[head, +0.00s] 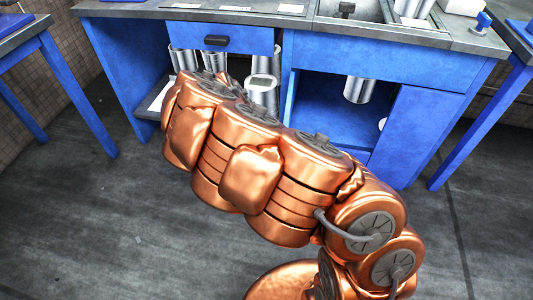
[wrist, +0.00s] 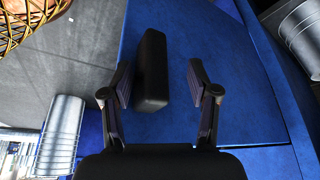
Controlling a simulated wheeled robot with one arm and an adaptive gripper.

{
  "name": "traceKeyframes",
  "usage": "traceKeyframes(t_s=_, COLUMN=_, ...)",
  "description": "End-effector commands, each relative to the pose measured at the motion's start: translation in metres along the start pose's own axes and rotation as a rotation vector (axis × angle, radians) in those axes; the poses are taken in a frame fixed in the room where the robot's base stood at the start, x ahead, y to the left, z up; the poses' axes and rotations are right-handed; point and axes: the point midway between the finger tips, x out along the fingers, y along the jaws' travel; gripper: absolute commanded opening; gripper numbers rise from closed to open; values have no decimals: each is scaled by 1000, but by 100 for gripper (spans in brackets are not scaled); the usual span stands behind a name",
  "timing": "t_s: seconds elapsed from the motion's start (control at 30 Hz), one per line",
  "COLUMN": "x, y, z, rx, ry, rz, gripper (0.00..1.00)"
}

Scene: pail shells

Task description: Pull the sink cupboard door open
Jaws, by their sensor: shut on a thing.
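The sink cupboard (head: 390,62) stands at the back right in the head view, under the sink basin (head: 362,10). Its front shows an open dark gap with a metal pail (head: 360,89) inside. In the wrist view a blue door panel (wrist: 230,45) fills the middle and carries a black bar handle (wrist: 152,70). My gripper (wrist: 158,84) has its fingers on either side of this handle and is shut on it; a gap shows at the right finger from this angle. My copper arm hides the gripper and the handle in the head view.
Several metal pails stand on the open shelf left of the sink cupboard, below a blue drawer (head: 222,40). Blue table legs (head: 75,95) stand at the left. The grey floor (head: 90,220) is clear at the left front. A pail (wrist: 300,35) shows beyond the panel's right edge.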

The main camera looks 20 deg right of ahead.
Motion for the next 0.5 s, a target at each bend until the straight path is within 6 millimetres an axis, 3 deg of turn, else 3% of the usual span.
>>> traceKeyframes(t_s=0.33, x=0, y=0, z=0, rx=0, ry=0, rz=-1, gripper=48)
traceKeyframes(t_s=0.5, x=-11, y=-1, z=0, rx=1, ry=0, rz=-3, gripper=48)
